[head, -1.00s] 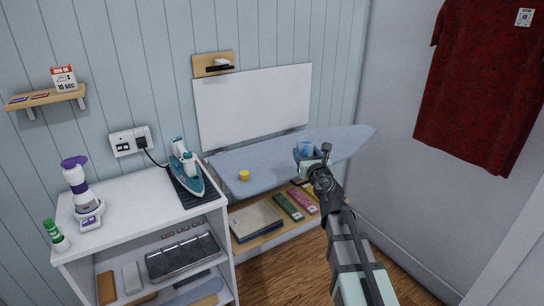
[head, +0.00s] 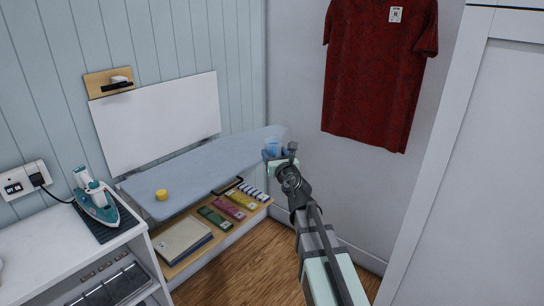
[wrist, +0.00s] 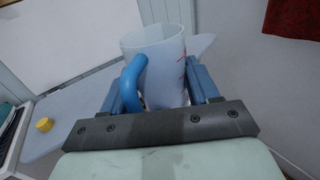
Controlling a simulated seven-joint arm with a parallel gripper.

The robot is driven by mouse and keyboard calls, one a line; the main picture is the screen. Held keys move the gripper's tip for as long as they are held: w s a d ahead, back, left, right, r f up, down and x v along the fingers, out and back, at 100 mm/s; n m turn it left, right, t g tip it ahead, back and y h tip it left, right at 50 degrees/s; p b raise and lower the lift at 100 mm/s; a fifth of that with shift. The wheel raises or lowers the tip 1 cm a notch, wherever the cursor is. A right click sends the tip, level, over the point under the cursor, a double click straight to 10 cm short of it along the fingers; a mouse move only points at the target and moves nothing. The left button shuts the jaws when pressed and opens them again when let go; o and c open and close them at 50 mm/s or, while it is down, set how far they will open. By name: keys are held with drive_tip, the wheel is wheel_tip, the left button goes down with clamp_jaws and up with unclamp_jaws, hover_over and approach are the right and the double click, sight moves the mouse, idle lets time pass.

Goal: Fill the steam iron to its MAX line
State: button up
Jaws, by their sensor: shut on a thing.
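The teal and white steam iron (head: 95,198) stands on a dark ribbed mat (head: 118,222) on the white cabinet at the left of the head view. Its MAX line is too small to make out. My gripper (head: 272,158) is shut on a measuring jug (head: 272,147), above the right part of the ironing board. In the wrist view the jug (wrist: 160,60) is translucent white with red marks and a blue handle (wrist: 131,82), between my fingers. Whether it holds water cannot be told. A yellow cap (head: 161,194) lies on the board, apart from the iron.
The blue ironing board (head: 200,170) runs along the wall, with a low shelf (head: 210,240) of folded cloths and boxes under it. A red shirt (head: 378,75) hangs on the right wall. A socket (head: 20,180) takes the iron's cord.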

drive_tip(key=s+a+f+n+g+y, duration=0.1)
drive_tip(key=a+n+g+y, duration=0.3)
drive_tip(key=a, duration=1.2)
drive_tip(key=a+f+n+g+y, duration=0.1)
drive_tip(key=a+f+n+y, duration=0.3)
drive_tip(key=a, duration=1.1)
drive_tip(key=s+a+n+g+y, duration=0.1)
drive_tip(key=s+a+n+g, duration=0.2)
drive_tip(key=s+a+g, duration=0.2)
drive_tip(key=s+a+n+g+y, duration=0.2)
drive_tip(key=s+a+n+g, duration=0.2)
drive_tip(key=a, duration=0.8)
drive_tip(key=shift+s+a+r+g+y, duration=0.25)
drive_tip(key=shift+s+g, duration=0.95)
drive_tip(key=shift+g, duration=0.6)
drive_tip(key=shift+d+f+h, duration=0.1)
drive_tip(key=shift+f+h, duration=0.05)
drive_tip(key=shift+h, duration=0.5)
drive_tip(key=shift+d+f+h, duration=0.1)
drive_tip(key=shift+h, duration=0.5)
drive_tip(key=shift+m+g+h, duration=0.3)
drive_tip(key=shift+h, duration=0.4)
drive_tip(key=shift+f+h, duration=0.1)
drive_tip(key=shift+h, duration=0.2)
